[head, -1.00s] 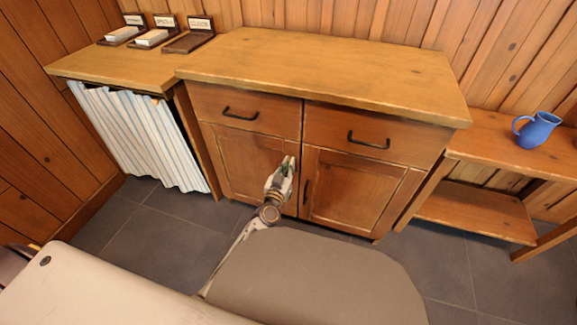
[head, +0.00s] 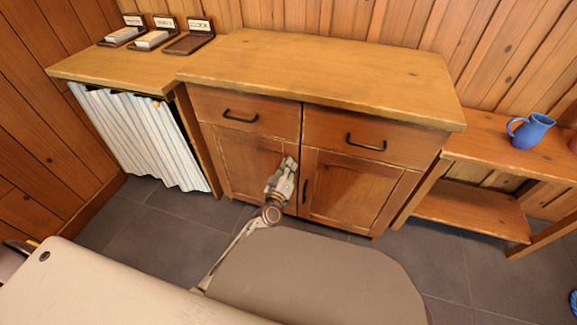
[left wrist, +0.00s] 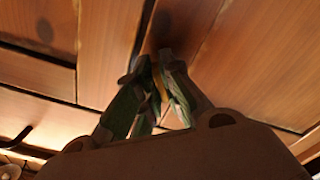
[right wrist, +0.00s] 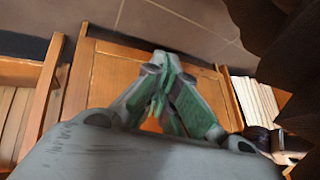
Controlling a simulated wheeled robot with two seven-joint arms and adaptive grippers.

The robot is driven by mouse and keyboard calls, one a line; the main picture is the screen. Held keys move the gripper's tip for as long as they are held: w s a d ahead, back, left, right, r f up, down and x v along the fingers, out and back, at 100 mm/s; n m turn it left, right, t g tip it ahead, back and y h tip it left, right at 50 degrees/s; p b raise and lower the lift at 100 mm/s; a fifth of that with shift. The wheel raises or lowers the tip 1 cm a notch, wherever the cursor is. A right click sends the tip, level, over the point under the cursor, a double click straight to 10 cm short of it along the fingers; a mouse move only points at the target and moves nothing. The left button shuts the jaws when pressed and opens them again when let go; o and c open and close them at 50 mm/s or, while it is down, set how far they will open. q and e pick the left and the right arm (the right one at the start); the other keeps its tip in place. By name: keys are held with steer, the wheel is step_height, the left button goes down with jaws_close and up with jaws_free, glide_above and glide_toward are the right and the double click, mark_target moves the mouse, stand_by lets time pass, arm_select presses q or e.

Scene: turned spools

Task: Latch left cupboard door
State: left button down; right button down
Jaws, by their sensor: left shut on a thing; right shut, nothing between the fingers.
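The left cupboard door (head: 240,165) is the left of two wooden doors below the drawers. It looks about flush with the cupboard front in the head view. My left gripper (head: 288,162) is at this door's upper right edge, near the seam between the doors. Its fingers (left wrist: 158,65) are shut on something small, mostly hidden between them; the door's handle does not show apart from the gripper. A dark gap runs between wood panels there. The right door (head: 350,190) has a dark handle (head: 305,190). My right gripper (right wrist: 160,62) is shut and empty in the right wrist view.
Two drawers with dark handles (head: 240,117) sit above the doors, under a clear wooden top (head: 320,75). A striped curtain (head: 140,140) hangs at left below a shelf with small holders. A blue jug (head: 530,130) stands on the right bench.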

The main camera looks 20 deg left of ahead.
arm_select(q)
steer(key=shift+r+n, duration=0.1)
steer(key=shift+n, duration=0.6)
steer(key=shift+n+p, duration=0.3)
steer(key=shift+n, duration=1.9)
steer(key=n, duration=0.3)
steer(key=shift+r+n, duration=0.1)
steer(key=shift+n, duration=0.9)
arm_select(e)
steer(key=shift+s+d+r, duration=0.1)
steer(key=shift+r, duration=0.3)
steer(key=shift+d+r, duration=0.1)
